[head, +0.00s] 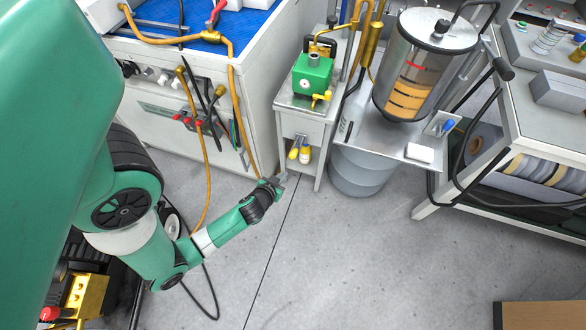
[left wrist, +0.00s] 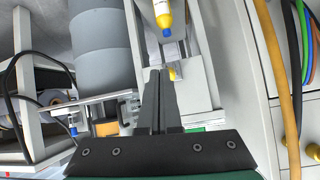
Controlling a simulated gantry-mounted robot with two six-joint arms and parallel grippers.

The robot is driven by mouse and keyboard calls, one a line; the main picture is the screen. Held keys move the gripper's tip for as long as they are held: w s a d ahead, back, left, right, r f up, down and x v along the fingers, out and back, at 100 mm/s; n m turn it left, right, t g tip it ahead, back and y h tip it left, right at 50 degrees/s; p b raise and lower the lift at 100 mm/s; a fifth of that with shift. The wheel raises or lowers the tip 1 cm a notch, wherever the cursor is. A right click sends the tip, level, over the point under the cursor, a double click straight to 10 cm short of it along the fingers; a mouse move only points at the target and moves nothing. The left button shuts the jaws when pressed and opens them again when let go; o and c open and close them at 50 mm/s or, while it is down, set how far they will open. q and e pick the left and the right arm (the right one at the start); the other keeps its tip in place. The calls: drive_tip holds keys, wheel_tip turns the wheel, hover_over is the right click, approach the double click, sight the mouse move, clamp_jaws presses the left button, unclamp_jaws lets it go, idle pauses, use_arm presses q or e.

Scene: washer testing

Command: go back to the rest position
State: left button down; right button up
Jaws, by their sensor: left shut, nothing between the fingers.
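My left arm reaches in from the left in the head view, and its gripper (head: 279,181) is in front of the small grey stand (head: 296,122), low over the floor. In the left wrist view the gripper's two dark fingers (left wrist: 160,82) lie together, shut and empty. Past the fingertips a yellow bottle with a blue cap (left wrist: 163,15) shows. In the head view, yellow and white bottles (head: 299,153) sit on the stand's lower part. My right gripper is not in view.
A green pump (head: 312,75) stands on the stand. A clear cylinder tank (head: 418,70) is above a grey drum (head: 358,172). An orange hose (head: 204,165) hangs from the white washer unit (head: 150,85) near my arm. A workbench (head: 540,110) is at right. The floor (head: 350,260) in front is clear.

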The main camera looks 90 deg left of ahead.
use_arm(q)
drive_tip(key=w+r+m+t+p, duration=0.2)
drive_tip(key=w+r+t+p, duration=0.55)
drive_tip(key=w+r, duration=1.55)
drive_tip(key=w+d+r+t+p, duration=0.2)
drive_tip(key=w+d+r, duration=0.15)
drive_tip(key=r, duration=0.75)
drive_tip(key=w+d+r+t+p, duration=0.2)
drive_tip(key=w+r, duration=0.2)
drive_tip(key=r, duration=0.7)
drive_tip(key=s+d+r+m+t+h+p, duration=0.1)
drive_tip(key=d+r+t+h+p, duration=0.4)
drive_tip(key=r, duration=1.2)
drive_tip(key=d+r+m+t+y, duration=0.1)
drive_tip(key=d+r+t, duration=0.2)
drive_tip(key=d+r, duration=1)
drive_tip(key=s+d+r+m+t+h, duration=0.1)
drive_tip(key=s+r+m+t+h, duration=0.15)
drive_tip(key=s+r+h, duration=0.4)
drive_tip(key=s+d+r+m+t+h, duration=0.1)
drive_tip(key=s+d+r+m, duration=0.2)
drive_tip(key=r, duration=0.6)
wheel_tip(320, 180, up, 38)
drive_tip(key=w+a+m+p, duration=0.1)
drive_tip(key=m+p, duration=0.1)
drive_tip(key=p, duration=3.7)
drive_tip(key=shift+a+f+g, duration=0.15)
drive_tip(key=shift+g, duration=0.25)
